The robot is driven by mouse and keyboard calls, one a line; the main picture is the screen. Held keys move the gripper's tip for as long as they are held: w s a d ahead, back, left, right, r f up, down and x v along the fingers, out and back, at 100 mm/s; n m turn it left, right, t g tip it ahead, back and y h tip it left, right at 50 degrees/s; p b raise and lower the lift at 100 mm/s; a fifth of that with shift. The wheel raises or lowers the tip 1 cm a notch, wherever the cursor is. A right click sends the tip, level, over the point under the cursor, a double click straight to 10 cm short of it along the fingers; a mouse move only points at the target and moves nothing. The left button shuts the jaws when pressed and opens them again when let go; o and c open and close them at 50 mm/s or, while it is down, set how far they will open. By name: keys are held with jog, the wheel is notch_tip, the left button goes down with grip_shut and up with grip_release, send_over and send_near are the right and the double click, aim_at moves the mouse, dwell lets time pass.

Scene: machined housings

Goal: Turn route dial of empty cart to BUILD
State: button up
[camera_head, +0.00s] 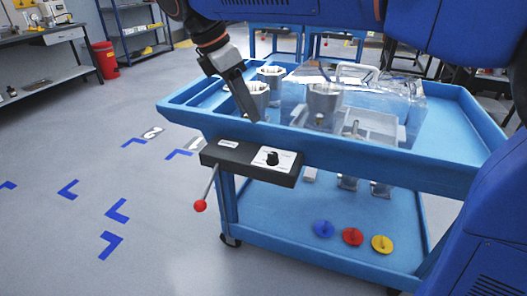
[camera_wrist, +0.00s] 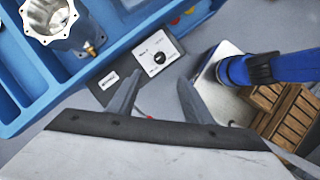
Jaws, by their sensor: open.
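A blue cart (camera_head: 400,175) stands in front of me, with a black control box (camera_head: 225,155) on its near side. The box has a white plate with a black route dial (camera_head: 272,158); its markings are too small to read. The dial also shows in the wrist view (camera_wrist: 159,58), just beyond my fingertips. My gripper (camera_head: 256,118) is open and empty, pointing down above the cart's near rim. In the wrist view my gripper (camera_wrist: 160,78) has its fingers spread, apart from the dial. This cart's top tray holds several metal housings (camera_head: 324,98), so it is not empty.
A lever with a red ball (camera_head: 200,206) hangs from the box. A clear cover (camera_head: 390,85) stands on the tray. Other blue carts stand behind.

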aim_at(272, 154)
jog(key=x, duration=1.7)
jog(key=shift+s, duration=0.1)
jog(key=c, duration=1)
